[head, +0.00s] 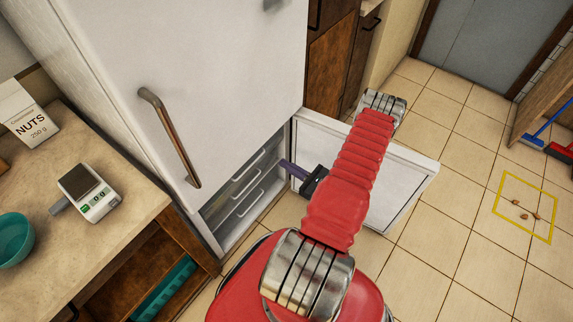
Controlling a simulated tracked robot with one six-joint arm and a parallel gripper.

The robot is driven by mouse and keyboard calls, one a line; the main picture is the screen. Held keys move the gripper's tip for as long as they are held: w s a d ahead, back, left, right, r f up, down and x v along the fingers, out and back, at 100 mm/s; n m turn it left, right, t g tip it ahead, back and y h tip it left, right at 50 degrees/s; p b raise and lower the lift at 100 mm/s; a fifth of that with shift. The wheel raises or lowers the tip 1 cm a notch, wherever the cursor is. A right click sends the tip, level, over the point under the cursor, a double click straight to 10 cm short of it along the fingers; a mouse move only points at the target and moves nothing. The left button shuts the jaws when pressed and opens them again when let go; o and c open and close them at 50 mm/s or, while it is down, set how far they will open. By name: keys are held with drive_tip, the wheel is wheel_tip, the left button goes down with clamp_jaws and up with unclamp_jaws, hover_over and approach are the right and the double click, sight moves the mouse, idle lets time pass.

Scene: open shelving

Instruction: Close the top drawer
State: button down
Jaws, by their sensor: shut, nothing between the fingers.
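The lower compartment of a white fridge-freezer stands open and shows stacked drawers with pale bar handles. The top drawer (248,166) is the uppermost of these, just under the closed upper door. From this angle I cannot tell how far it sticks out. My gripper (285,164), with purple fingers on a dark body, is shut and empty. It is in the compartment's opening, right of the drawer handles, pointing left. Whether its tips touch the top drawer is not clear. My red arm hides part of the open lower door (400,180).
A counter (125,175) on the left holds a scale (91,193), a nuts box (27,117) and a teal bowl (14,240). The upper door's handle (170,138) juts out. Tiled floor is open on the right, with small brown items inside a yellow outline (497,208).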

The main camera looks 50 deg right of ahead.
drive_tip(key=w, duration=1.2)
drive_tip(key=shift+a, duration=0.15)
drive_tip(key=shift+w, duration=0.1)
